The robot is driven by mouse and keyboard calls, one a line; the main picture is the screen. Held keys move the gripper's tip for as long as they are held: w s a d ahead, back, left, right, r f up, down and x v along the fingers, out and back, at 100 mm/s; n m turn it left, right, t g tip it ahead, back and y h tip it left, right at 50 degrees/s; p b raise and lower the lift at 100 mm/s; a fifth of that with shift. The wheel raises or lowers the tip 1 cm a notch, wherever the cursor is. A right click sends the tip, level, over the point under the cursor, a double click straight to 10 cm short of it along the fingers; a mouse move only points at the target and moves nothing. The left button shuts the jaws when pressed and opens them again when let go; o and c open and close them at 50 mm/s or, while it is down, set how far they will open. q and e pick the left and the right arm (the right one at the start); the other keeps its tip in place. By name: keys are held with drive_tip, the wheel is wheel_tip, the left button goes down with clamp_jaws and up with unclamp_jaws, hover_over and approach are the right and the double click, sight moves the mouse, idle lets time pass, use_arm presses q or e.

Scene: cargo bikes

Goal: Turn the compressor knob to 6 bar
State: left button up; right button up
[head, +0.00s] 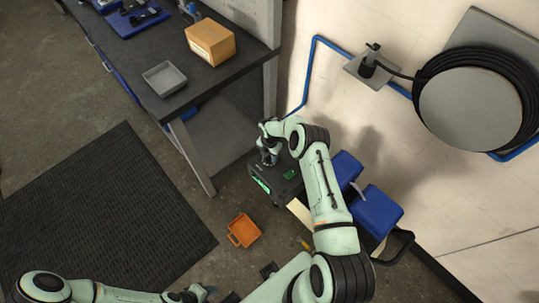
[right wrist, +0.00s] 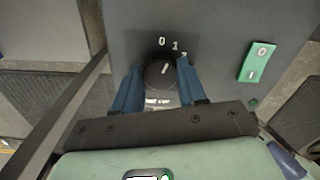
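The compressor (head: 284,187) is a dark box on the floor beside the bench. Its round black knob (right wrist: 160,72) shows in the right wrist view. The knob's white pointer line tilts slightly right of up, between the printed 0 and 1; the further numbers are hidden by a finger. My right gripper (head: 268,155) is at the compressor's top. In the right wrist view its blue fingers (right wrist: 160,85) lie on both sides of the knob and look closed against it. My left gripper (head: 198,293) is at the bottom edge, small and partly cut off, away from the compressor.
A green 0/I switch (right wrist: 259,62) sits right of the knob. A workbench (head: 205,80) with a grey tray (head: 164,79) and a cardboard box (head: 210,42) stands left. Blue bins (head: 376,212) are right of the compressor. An orange bin (head: 243,230) lies on the floor near a black mat (head: 105,210).

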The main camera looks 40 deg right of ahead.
drive_tip(key=shift+c, duration=1.1)
drive_tip(key=shift+f+m+b, duration=0.1)
drive_tip(key=shift+m+b, duration=0.4)
drive_tip(key=shift+b, duration=0.1)
drive_tip(key=m+b, duration=0.5)
drive_tip(key=shift+m, duration=0.4)
drive_tip(key=m+b, duration=0.3)
drive_tip(key=shift+m, duration=0.3)
drive_tip(key=m+b, duration=0.2)
drive_tip(key=m, duration=0.2)
drive_tip(key=shift+a+b, duration=0.1)
drive_tip(key=shift+b, duration=0.3)
drive_tip(key=m+b, duration=0.2)
drive_tip(key=m, duration=0.4)
drive_tip(key=m+b, duration=0.1)
drive_tip(key=m, duration=0.5)
drive_tip(key=shift+b, duration=0.4)
use_arm(q)
wheel_tip(320, 180, down, 16)
drive_tip(key=t, duration=0.1)
drive_tip(key=shift+s+a+b, duration=0.25)
drive_tip(key=shift+s+b, duration=0.05)
drive_tip(key=shift+s, duration=0.15)
use_arm(e)
drive_tip(key=m, duration=0.5)
use_arm(q)
drive_tip(key=shift+f, duration=0.1)
use_arm(e)
drive_tip(key=shift+m, duration=0.3)
